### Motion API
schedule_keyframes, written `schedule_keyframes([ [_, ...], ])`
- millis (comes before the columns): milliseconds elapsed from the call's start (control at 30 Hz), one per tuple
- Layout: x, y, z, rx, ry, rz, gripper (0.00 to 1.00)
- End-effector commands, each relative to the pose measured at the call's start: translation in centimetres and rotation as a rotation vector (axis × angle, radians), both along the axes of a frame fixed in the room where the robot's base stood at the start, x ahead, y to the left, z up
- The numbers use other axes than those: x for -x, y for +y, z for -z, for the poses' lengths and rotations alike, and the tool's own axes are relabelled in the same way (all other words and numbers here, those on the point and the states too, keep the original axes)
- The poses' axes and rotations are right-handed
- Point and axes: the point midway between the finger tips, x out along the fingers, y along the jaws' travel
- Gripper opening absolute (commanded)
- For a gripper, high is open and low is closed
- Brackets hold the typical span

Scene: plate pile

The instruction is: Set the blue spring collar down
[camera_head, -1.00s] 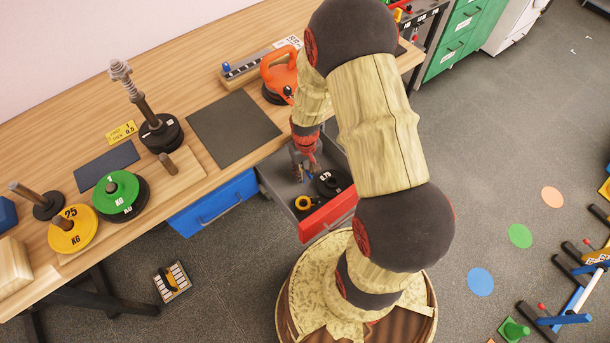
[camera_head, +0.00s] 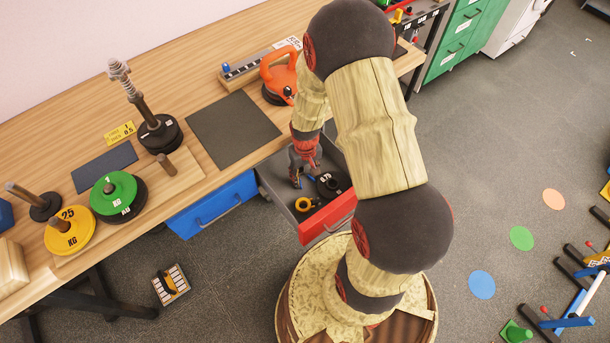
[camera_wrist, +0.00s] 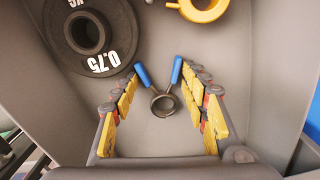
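The blue spring collar (camera_wrist: 163,104), a small dark metal ring with two blue handles, shows in the wrist view on the grey floor of the open drawer. Its handles point up the picture, between my fingertips. My gripper (camera_wrist: 163,76) has its yellow-padded fingers spread to either side of the collar. The left handle looks very close to the left fingertip; I cannot tell if they touch. In the head view my gripper (camera_head: 303,182) reaches down into the drawer (camera_head: 278,187), and only a bit of blue shows beside it.
A black 0.75 plate (camera_wrist: 88,38) and a yellow ring-shaped piece (camera_wrist: 203,8) lie in the drawer near the collar. The drawer's red front (camera_head: 328,217) and grey walls surround my gripper. The bench (camera_head: 215,170) above holds plates on pegs and a dark mat (camera_head: 232,128).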

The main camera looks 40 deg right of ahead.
Motion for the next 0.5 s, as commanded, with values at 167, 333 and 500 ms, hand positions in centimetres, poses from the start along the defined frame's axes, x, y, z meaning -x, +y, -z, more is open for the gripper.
schedule_keyframes([
  [167, 0.0, 0.0, -0.3, 0.0, -0.001, 0.0, 0.45],
  [333, -0.2, -0.1, -2.6, 0.002, -0.004, 0.0, 0.45],
  [500, -0.1, -0.1, -6.2, 0.001, -0.004, 0.0, 0.45],
])
